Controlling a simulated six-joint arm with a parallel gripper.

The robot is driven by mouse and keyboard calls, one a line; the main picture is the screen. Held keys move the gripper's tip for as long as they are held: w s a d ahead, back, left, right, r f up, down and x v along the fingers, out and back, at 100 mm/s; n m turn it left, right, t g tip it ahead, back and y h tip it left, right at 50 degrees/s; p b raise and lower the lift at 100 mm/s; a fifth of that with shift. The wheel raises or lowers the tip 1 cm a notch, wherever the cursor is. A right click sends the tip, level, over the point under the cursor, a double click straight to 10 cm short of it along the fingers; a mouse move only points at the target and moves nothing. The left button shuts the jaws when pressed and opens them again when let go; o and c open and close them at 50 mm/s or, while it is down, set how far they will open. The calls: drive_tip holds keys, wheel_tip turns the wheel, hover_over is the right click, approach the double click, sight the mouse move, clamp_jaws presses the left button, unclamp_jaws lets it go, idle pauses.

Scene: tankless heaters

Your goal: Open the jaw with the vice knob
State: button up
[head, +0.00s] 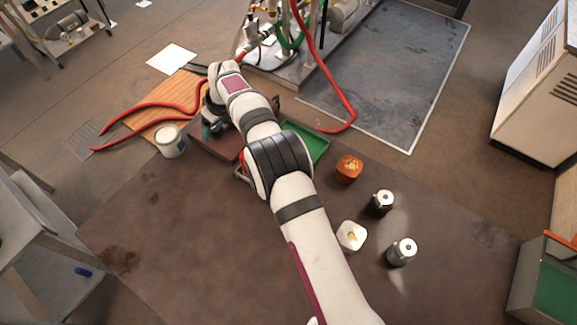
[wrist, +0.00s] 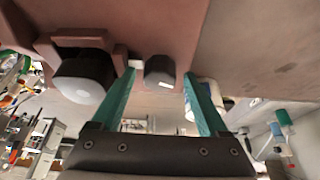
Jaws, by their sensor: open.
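A reddish-brown block (head: 216,143), which looks like the vice body, sits on the brown table beneath my arm. In the wrist view its surface (wrist: 165,25) fills the top. A short dark grey knob (wrist: 159,68) sticks out from it between my two teal fingertips. A larger dark part with a pale round face (wrist: 84,82) sits in a brown housing to the left, outside the fingers. My gripper (wrist: 159,78) is open, with visible gaps on both sides of the knob. In the head view my gripper (head: 207,130) is mostly hidden by my wrist, and the jaw cannot be made out.
A white can (head: 170,141) stands left of the block. A green tray (head: 307,140) lies to its right. An orange part (head: 349,168), a white part (head: 351,236) and two dark cylinders (head: 381,203) stand further right. The front-left table is clear.

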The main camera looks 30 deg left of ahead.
drive_tip(key=shift+s+m+t, duration=0.1)
drive_tip(key=shift+m+t, duration=0.3)
drive_tip(key=shift+m, duration=0.5)
drive_tip(key=v, duration=1.6)
drive_tip(key=s+d+f+m, duration=0.2)
drive_tip(key=d+m, duration=0.5)
drive_tip(key=d, duration=0.3)
drive_tip(key=s+d+f+m+h, duration=0.1)
drive_tip(key=s+d+f+m, duration=0.1)
drive_tip(key=d+m, duration=0.4)
drive_tip(key=d, duration=0.4)
drive_tip(key=shift+d+m+t+h, duration=0.25)
drive_tip(key=shift+m+t+h, duration=0.05)
drive_tip(key=shift+m+t, duration=0.1)
drive_tip(key=shift+f, duration=0.1)
